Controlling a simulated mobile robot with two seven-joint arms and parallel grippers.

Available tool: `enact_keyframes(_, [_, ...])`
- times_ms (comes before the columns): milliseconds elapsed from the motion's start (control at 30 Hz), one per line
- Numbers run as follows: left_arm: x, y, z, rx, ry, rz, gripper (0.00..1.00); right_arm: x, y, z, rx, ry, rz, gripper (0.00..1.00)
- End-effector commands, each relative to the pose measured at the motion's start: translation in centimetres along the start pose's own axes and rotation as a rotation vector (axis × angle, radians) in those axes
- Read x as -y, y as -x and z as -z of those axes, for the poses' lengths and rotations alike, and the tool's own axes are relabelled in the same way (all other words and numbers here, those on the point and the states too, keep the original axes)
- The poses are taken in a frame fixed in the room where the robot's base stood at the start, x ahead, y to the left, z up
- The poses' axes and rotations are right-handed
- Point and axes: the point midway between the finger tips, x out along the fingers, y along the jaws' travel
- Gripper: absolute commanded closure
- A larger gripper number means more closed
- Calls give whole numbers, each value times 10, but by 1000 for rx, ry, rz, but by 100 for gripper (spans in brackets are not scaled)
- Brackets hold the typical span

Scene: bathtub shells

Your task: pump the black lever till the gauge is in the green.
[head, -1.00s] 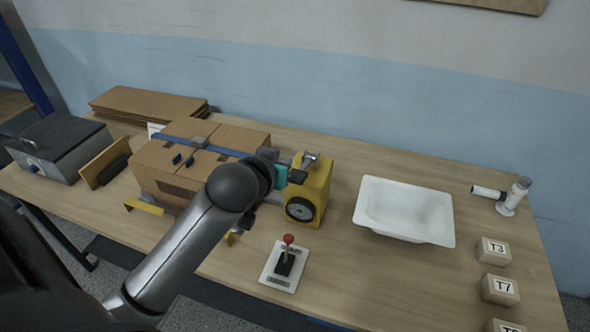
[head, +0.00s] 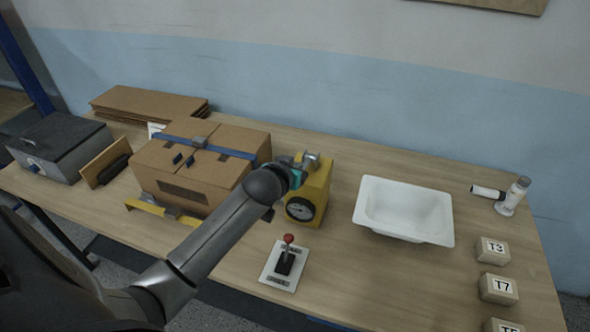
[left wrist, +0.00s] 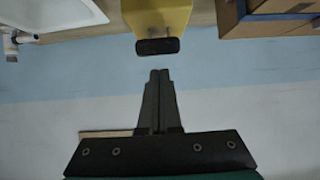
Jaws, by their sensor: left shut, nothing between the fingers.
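A yellow pump box (head: 317,190) stands on the table, with a round dark gauge (head: 300,209) on its front and a grey metal fitting on top. The needle and any green zone are too small to read. In the left wrist view a black lever end (left wrist: 158,46) sticks out from the yellow box. My left gripper (left wrist: 159,73) is shut and empty, its fingertips just short of the black end in that picture; I cannot tell whether they touch. In the head view the left gripper (head: 297,176) is beside the box's upper left, mostly hidden by its own wrist. My right gripper is out of view.
A strapped carton (head: 195,165) stands left of the box. A red-knobbed joystick plate (head: 284,266) lies in front. A white basin (head: 404,210), a white pipe fitting (head: 510,197) and labelled blocks (head: 497,288) are at right.

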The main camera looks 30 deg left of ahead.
Motion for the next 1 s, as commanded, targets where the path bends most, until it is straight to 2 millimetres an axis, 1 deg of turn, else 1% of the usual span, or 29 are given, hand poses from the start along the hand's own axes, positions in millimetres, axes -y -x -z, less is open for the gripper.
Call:
enact_keyframes(100, [0,-2,-8,0,-1,0,100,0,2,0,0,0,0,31])
enact_keyframes(200, [0,-2,-11,0,-1,0,100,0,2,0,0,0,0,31])
enact_keyframes(567, [0,-2,-12,-3,-1,0,100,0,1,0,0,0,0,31])
enact_keyframes(667, [0,-3,-14,-14,0,0,100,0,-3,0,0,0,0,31])
enact_keyframes(867, [0,-4,-21,-71,1,0,100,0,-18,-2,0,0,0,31])
enact_keyframes(1000, [0,-4,-20,-95,1,0,100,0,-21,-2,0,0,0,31])
